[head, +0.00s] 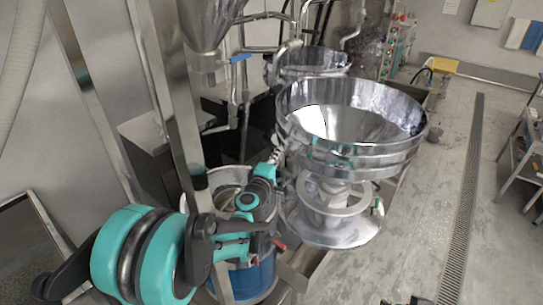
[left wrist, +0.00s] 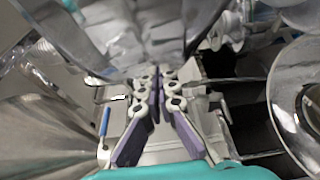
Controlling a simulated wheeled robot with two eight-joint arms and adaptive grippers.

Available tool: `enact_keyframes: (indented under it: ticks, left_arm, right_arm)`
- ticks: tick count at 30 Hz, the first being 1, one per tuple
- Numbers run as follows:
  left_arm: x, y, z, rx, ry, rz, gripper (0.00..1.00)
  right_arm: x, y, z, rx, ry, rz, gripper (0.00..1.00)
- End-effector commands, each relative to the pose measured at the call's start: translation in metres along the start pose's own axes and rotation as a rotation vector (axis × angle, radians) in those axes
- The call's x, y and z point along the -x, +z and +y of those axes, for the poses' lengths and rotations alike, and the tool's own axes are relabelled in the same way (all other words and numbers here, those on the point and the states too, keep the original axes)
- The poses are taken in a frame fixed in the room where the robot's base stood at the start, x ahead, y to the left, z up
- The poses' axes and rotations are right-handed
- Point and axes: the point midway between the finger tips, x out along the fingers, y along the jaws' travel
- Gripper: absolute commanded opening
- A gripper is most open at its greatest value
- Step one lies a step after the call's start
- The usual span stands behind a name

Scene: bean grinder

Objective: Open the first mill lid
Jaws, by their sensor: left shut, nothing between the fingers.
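The nearest mill has a wide, shiny metal bowl-like top (head: 350,150) on a round metal base, right of centre in the head view. A pale sloping surface shows inside its rim; I cannot tell whether it is the lid or the inner wall. My left gripper (head: 283,152) is at the left side of this top, partly lost against the metal. In the left wrist view my left gripper (left wrist: 158,72) is shut and empty, its fingertips close to a shiny curved metal surface (left wrist: 125,30). I cannot tell whether they touch it. My right gripper is not recognisable.
A second metal mill top (head: 312,62) stands behind the first. A metal funnel (head: 208,25) hangs at the upper left, above a blue handle (head: 238,59). A blue drum (head: 250,280) stands below my left arm. The floor (head: 425,220) at the right is open.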

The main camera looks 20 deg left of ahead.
Motion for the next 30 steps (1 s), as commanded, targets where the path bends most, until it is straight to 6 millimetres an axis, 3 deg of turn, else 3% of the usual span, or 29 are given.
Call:
enact_keyframes:
  ticks: [12, 24, 30]
  left_arm:
    - [-0.003, 0.007, -0.001, 0.0, 0.0, 0.011, 0.0]
    - [-0.033, 0.089, -0.002, 0.0, 0.0, 0.132, 0.0]
    - [-0.041, 0.105, -0.001, 0.0, 0.0, 0.137, 0.0]
  right_arm:
    - [-0.002, 0.001, 0.0, 0.0, 0.0, 0.0, 0.38]
    - [-0.017, 0.012, 0.0, 0.0, 0.0, 0.0, 0.38]
    - [-0.019, 0.014, 0.0, 0.0, 0.0, 0.0, 0.38]
